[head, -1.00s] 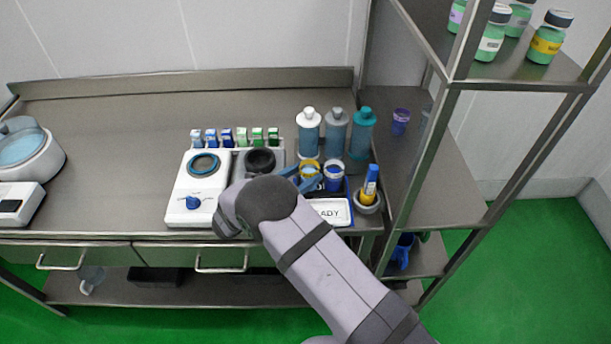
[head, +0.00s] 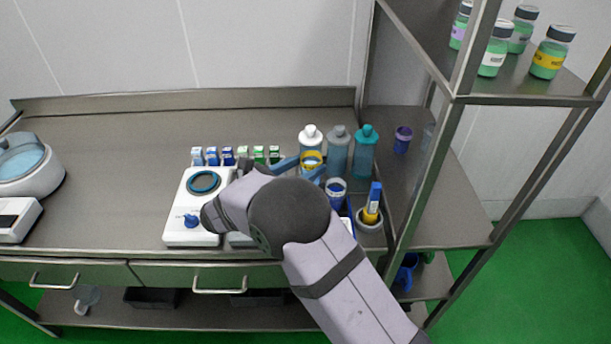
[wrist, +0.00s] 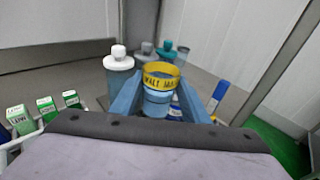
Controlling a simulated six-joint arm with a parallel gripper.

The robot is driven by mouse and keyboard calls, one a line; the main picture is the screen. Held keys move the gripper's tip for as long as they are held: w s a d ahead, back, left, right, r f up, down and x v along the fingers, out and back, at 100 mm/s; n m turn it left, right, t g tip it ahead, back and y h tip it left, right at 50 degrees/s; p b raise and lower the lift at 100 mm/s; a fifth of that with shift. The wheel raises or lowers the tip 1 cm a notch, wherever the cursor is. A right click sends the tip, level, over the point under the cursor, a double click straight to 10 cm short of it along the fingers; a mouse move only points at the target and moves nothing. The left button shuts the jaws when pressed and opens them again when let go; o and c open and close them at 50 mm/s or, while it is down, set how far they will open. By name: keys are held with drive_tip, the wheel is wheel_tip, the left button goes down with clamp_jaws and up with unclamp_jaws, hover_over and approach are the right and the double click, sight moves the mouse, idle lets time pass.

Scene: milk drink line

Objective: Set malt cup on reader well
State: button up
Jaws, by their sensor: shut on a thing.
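The malt cup (head: 311,159) is a blue-grey cup with a yellow lettered band round its top. It also shows upright in the wrist view (wrist: 158,100). My gripper (head: 300,167) is shut on it, one blue finger on each side, and holds it up in front of the white-capped bottle. A white device (head: 190,236) with a blue knob stands to the left of my gripper. The dark ringed round well (head: 204,182) on its top looks empty, and I take this as the reader well. My arm hides the area just right of the device.
Several small blue- and green-labelled boxes (head: 228,156) stand behind the device. Several capped bottles (head: 363,153) stand close behind the cup. A blue-banded cup (head: 336,190) and a blue-and-yellow marker (head: 373,203) in a holder are at right. Steel shelf posts (head: 427,170) rise at right.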

drive_tip(key=shift+r, duration=0.2)
drive_tip(key=w+a+n+t+y+b, duration=0.1)
drive_tip(key=w+a+n+t+y, duration=0.2)
drive_tip(key=a, duration=1)
drive_tip(key=w+n+y, duration=0.1)
drive_tip(key=w+y, duration=0.1)
drive_tip(key=w, duration=0.1)
drive_tip(key=shift+w+a+r+n+t, duration=0.15)
drive_tip(key=shift+a+n+t, duration=0.15)
drive_tip(key=shift+t, duration=0.1)
drive_tip(key=shift+f+b, duration=1.95)
drive_tip(key=shift+f, duration=0.95)
drive_tip(key=shift+f+b, duration=0.6)
drive_tip(key=shift+b, duration=0.1)
drive_tip(key=o, duration=0.9)
drive_tip(key=shift+d, duration=0.1)
